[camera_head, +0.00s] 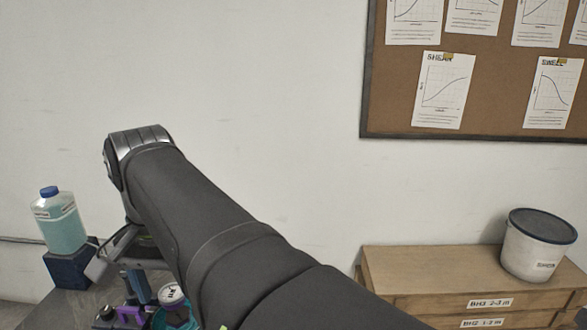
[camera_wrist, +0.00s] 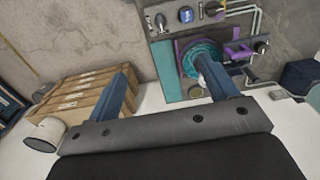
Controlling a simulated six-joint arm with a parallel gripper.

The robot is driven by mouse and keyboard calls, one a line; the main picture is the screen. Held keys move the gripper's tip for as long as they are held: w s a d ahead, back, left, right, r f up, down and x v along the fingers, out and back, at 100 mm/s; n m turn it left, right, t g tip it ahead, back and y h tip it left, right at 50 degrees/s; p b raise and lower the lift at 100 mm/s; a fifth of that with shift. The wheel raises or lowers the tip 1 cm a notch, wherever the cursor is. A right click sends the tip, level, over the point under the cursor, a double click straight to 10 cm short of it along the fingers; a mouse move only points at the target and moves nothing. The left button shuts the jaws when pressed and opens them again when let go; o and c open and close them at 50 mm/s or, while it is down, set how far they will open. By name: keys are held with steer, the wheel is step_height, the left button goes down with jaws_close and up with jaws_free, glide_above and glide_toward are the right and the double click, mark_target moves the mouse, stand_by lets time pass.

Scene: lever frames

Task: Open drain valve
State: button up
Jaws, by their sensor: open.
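A panel (camera_wrist: 168,70) with pipes and fittings shows in the wrist view. On it is a purple lever-like handle (camera_wrist: 238,50), right of a round teal part (camera_wrist: 203,55). A purple fitting (camera_head: 130,314) and the teal part (camera_head: 176,319) also show at the bottom of the head view. I cannot tell for sure which fitting is the drain valve. My gripper (camera_wrist: 165,66) is open, with nothing between its two blue fingers. Its right finger overlaps the teal part in the wrist view and hides some of it. Contact with the panel cannot be told.
A round gauge (camera_head: 171,293) sits beside the purple fitting. A bottle of teal liquid (camera_head: 62,228) stands on a dark blue block (camera_head: 70,268) at the left. Wooden drawers (camera_head: 440,270) with a white bucket (camera_head: 535,252) stand at the right. My arm hides part of the bench.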

steer(key=shift+a+f+n, duration=0.25)
steer(key=shift+n, duration=0.25)
steer(key=c, duration=0.3)
steer(key=a+f+n+h, duration=0.5)
steer(key=a+f+n, duration=0.2)
steer(key=n, duration=1)
steer(key=shift+y, duration=0.3)
steer(key=x, duration=1.7)
steer(key=shift+w+d+f, duration=0.15)
steer(key=shift+d+f, duration=0.1)
steer(key=shift+d, duration=0.05)
steer(key=c, duration=1)
